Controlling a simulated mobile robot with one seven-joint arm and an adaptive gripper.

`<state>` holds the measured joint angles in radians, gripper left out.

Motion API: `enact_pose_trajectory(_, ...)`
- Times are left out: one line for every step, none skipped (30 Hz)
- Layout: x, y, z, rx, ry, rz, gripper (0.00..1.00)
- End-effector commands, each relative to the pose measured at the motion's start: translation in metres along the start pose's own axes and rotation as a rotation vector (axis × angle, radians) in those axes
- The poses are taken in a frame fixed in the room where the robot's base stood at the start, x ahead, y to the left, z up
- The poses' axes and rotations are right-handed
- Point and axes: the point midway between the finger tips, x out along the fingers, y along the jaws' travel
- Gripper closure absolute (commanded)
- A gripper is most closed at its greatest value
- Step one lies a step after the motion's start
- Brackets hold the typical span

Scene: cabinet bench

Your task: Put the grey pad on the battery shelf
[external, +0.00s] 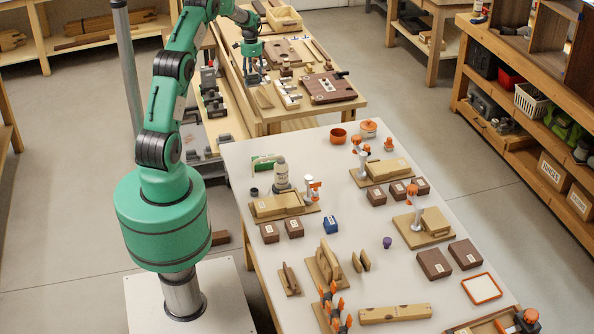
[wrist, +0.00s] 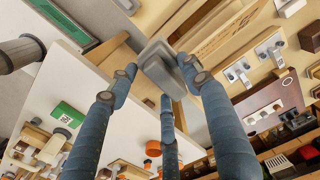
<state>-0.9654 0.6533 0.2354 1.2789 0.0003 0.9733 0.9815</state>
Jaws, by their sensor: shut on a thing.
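My gripper (external: 255,76) is over the left part of the wooden bench at the back in the external view. In the wrist view its blue-grey fingers (wrist: 158,75) are closed around a grey block-like piece, which appears to be the grey pad (wrist: 160,62). The pad sits between the fingertips, tilted in the picture. A low wooden shelf (external: 231,118) with dark grey, battery-like blocks runs along the bench's left side. No label that I can read marks it as the battery shelf.
The wooden bench (external: 290,116) holds a brown panel (external: 328,87), small fittings and strips near my gripper. The white table (external: 340,225) in front carries several wooden fixtures, dark boxes and orange parts. A loaded rack (external: 466,85) stands at the right. Floor is clear between them.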

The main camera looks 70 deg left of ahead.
Motion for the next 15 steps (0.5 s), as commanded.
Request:
enact_pose_trajectory(0.000,-0.017,0.016,-0.008,0.000,0.000,0.79)
enact_pose_trajectory(0.000,-0.027,0.024,-0.008,0.000,0.000,0.79)
enact_pose_trajectory(0.001,-0.038,0.036,-0.010,-0.001,0.001,0.79)
enact_pose_trajectory(0.001,-0.047,0.045,-0.010,-0.001,0.001,0.79)
enact_pose_trajectory(0.001,-0.055,0.053,-0.011,0.000,0.000,0.79)
enact_pose_trajectory(0.002,-0.067,0.065,-0.013,0.000,0.000,0.79)
enact_pose_trajectory(0.002,-0.074,0.073,-0.013,0.000,0.000,0.79)
enact_pose_trajectory(0.002,-0.082,0.083,-0.015,0.000,0.000,0.79)
enact_pose_trajectory(0.003,-0.090,0.093,-0.014,0.000,0.000,0.79)
enact_pose_trajectory(0.004,-0.097,0.101,-0.015,0.000,0.000,0.79)
enact_pose_trajectory(0.003,-0.103,0.108,-0.015,0.000,0.000,0.79)
enact_pose_trajectory(0.003,-0.109,0.116,-0.015,0.000,-0.001,0.79)
enact_pose_trajectory(0.004,-0.114,0.123,-0.016,0.000,0.000,0.79)
enact_pose_trajectory(0.005,-0.118,0.128,-0.016,0.000,0.000,0.79)
enact_pose_trajectory(0.006,-0.123,0.136,-0.016,-0.001,0.001,0.79)
